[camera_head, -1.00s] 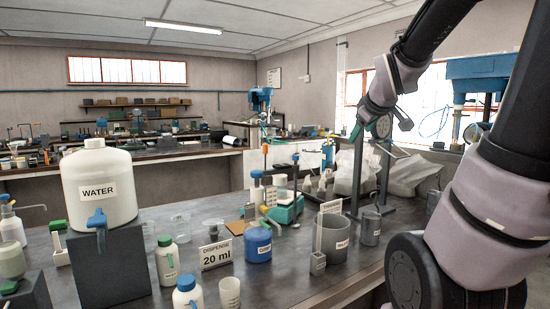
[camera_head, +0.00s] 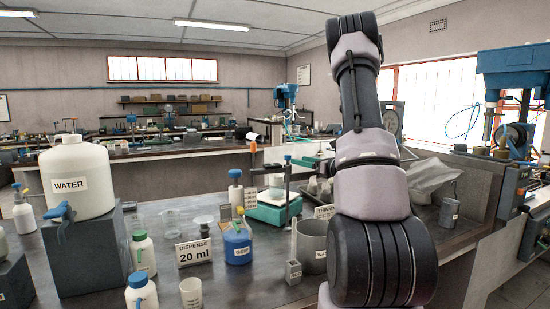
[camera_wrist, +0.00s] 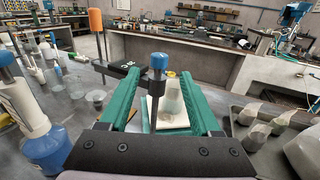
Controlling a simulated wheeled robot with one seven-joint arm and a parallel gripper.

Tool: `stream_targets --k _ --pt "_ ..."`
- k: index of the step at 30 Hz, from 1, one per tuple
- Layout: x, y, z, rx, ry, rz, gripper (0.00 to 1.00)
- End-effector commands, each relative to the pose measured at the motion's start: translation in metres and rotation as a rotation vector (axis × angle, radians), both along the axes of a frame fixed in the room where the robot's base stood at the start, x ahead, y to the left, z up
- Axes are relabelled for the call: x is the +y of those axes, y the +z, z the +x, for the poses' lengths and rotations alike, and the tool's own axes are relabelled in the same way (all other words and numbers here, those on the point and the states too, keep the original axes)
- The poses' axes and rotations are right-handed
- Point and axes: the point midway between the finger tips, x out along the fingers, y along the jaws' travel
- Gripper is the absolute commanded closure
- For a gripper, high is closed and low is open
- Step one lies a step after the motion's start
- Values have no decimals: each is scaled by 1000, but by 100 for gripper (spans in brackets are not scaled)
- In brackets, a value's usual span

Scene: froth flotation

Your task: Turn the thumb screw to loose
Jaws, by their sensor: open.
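A stand with a dark post carries a blue knob (camera_wrist: 158,62) at its top and a black lettered bar (camera_wrist: 112,68) reaching left. An upright orange handle (camera_wrist: 96,20) is at the bar's far end. The blue knob also shows in the head view (camera_head: 288,158). I cannot tell for sure which of these is the thumb screw. My gripper (camera_wrist: 157,82) has two green fingers, open and apart. In the wrist view the blue knob and post appear between them, with no clear contact. In the head view my arm hides most of the gripper.
A teal balance (camera_head: 273,214) is by the stand. A blue dispensing bottle (camera_head: 237,244), a "20 ml" sign (camera_head: 194,252) and a grey beaker (camera_head: 313,246) stand nearby. A white water tank (camera_head: 78,180) is at left. A grey tray with several pale cones (camera_wrist: 262,128) is at right.

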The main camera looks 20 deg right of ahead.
Motion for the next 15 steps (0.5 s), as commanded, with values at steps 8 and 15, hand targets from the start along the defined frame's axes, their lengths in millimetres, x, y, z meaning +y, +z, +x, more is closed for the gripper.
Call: stream_targets --k 8,15 --pt "18 0 39 -3 7 -1 36" --pt "34 1 79 -3 5 -1 36"
